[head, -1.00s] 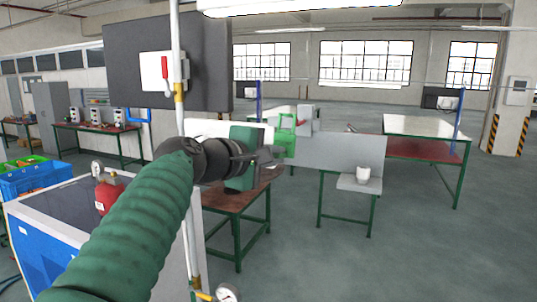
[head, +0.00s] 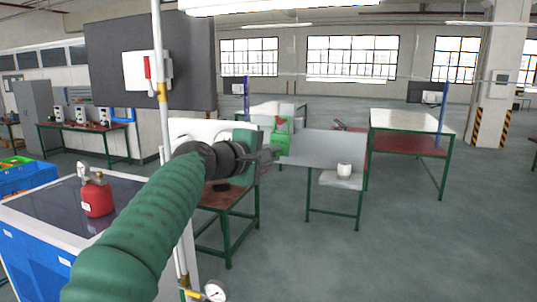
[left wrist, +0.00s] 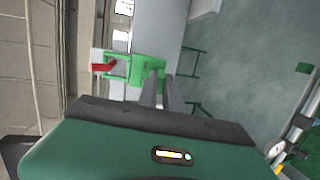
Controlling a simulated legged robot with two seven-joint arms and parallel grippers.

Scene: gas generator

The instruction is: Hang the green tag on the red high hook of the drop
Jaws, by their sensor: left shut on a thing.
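My left gripper (head: 272,154) is shut on the green tag (head: 282,141), held out past the vertical pipe. In the left wrist view the tag (left wrist: 150,70) is a green plate with an open frame, at the ends of the dark fingers (left wrist: 160,88). A small red piece (left wrist: 103,67) shows at the frame's far end. I cannot tell whether it is a hook or part of the tag, or whether it touches the tag. The pipe (head: 163,130) stands left of the gripper, behind my forearm. My right gripper is out of view.
A dark panel (head: 110,65) carries a white box (head: 147,72) with a red lever. A red canister (head: 97,196) stands on the blue-sided cabinet at left. A pressure gauge (head: 214,291) sits low by the pipe. A white cup (head: 344,170) is on a shelf. Open floor lies right.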

